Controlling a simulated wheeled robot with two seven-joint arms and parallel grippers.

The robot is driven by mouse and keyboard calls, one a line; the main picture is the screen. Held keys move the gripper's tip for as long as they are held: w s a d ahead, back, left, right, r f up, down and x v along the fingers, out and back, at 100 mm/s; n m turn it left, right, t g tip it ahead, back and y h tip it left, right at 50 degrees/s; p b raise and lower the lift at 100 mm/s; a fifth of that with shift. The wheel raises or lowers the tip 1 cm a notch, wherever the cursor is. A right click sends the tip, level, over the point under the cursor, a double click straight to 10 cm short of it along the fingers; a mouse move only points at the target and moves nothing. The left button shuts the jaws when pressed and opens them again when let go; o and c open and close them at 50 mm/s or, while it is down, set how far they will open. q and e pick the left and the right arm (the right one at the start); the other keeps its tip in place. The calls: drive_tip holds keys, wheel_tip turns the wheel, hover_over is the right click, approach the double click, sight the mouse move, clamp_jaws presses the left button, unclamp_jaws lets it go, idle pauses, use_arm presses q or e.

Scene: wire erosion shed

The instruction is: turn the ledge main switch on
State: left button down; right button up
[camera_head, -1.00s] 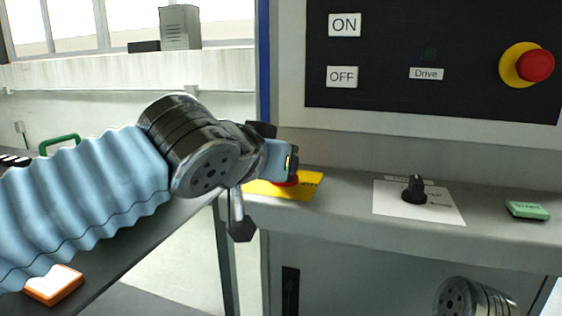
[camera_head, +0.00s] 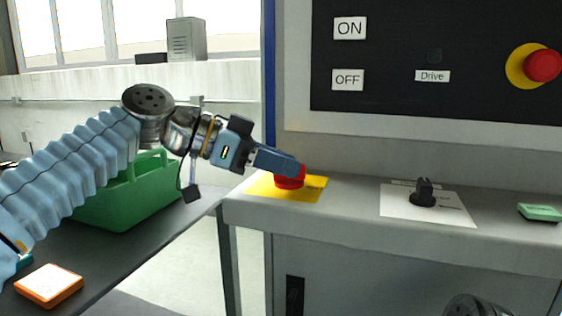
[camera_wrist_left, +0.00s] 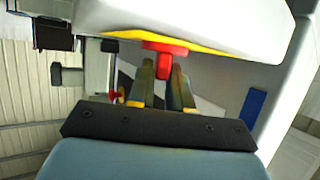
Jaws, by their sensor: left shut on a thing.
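The red main switch (camera_head: 290,180) sits on a yellow plate (camera_head: 312,187) at the left end of the grey ledge. My left gripper (camera_head: 291,168) reaches it from the left and is shut on its red handle. In the left wrist view, the red handle (camera_wrist_left: 164,58) stands between the two fingertips (camera_wrist_left: 163,74), in front of the yellow plate (camera_wrist_left: 205,48). The gripper covers part of the switch in the head view, so I cannot tell whether it is on or off.
A black knob (camera_head: 424,193) on a white label and a green block (camera_head: 540,212) sit further right on the ledge. A panel with a red emergency button (camera_head: 542,65) rises behind. A green carrier (camera_head: 125,195) and an orange-white block (camera_head: 48,285) are on the dark table.

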use_arm(q)
drive_tip(key=m+g+p, duration=0.1)
drive_tip(key=m+g, duration=0.1)
drive_tip(key=m+g+p, duration=0.1)
drive_tip(key=g, duration=0.1)
drive_tip(key=shift+w+r+p, duration=0.15)
drive_tip(key=shift+w+p, duration=0.15)
drive_tip(key=shift+w+m+g+y+p, duration=0.1)
drive_tip(key=shift+m+g+y+p, duration=0.35)
drive_tip(key=shift+m+g, duration=0.95)
drive_tip(key=shift+f, duration=0.2)
drive_tip(key=c, duration=1.1)
unclamp_jaws()
